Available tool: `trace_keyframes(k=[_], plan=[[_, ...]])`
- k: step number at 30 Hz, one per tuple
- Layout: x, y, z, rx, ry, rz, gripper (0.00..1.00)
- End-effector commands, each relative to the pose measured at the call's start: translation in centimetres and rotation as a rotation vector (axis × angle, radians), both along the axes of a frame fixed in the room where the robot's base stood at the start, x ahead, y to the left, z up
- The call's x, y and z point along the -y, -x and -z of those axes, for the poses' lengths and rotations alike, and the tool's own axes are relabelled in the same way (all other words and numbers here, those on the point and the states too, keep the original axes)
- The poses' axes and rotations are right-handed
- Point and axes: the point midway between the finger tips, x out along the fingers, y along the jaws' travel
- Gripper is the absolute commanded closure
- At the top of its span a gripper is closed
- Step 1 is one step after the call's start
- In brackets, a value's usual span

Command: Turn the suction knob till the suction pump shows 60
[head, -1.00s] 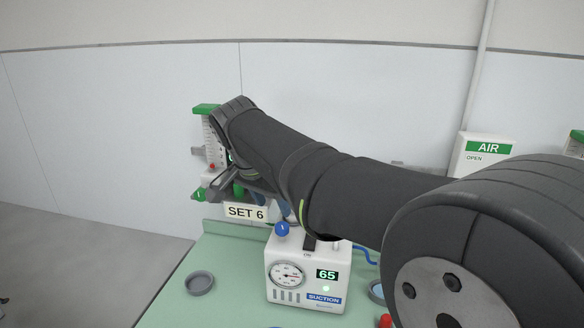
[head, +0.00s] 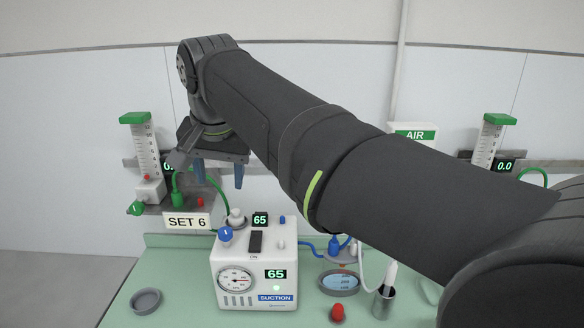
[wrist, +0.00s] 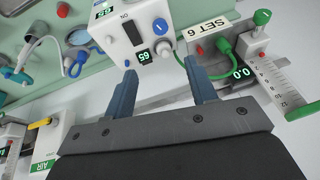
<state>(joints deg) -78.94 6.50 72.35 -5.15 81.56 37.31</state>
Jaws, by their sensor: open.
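The suction pump (head: 214,275) is a white box on the green bench, with a round gauge (head: 236,280) and a front display (head: 276,274) reading 65. A blue suction knob (head: 225,236) with a white mark stands on its top left; it also shows in the wrist view (wrist: 160,26). My gripper (head: 218,176) is open and empty, its fingers pointing down above the knob's level and apart from it. In the wrist view my gripper (wrist: 160,70) has the knob beyond the gap between its fingertips.
A SET 6 flowmeter (head: 146,150) with a green hose stands on the wall rail at left. A grey dish (head: 146,301), a red knob (head: 337,313) and a metal cup (head: 383,303) flank the pump.

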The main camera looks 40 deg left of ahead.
Motion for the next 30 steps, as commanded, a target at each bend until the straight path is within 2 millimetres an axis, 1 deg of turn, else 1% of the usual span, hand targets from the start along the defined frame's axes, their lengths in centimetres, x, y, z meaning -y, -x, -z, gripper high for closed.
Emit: trace_keyframes(k=[3, 9, 30], plan=[[0.67, -0.56, -0.23, -0.011, -0.027, -0.049, 0.48], [1.11, -0.89, -0.42, -0.016, -0.053, -0.096, 0.48], [1.14, -0.91, -0.44, -0.016, -0.056, -0.103, 0.48]])
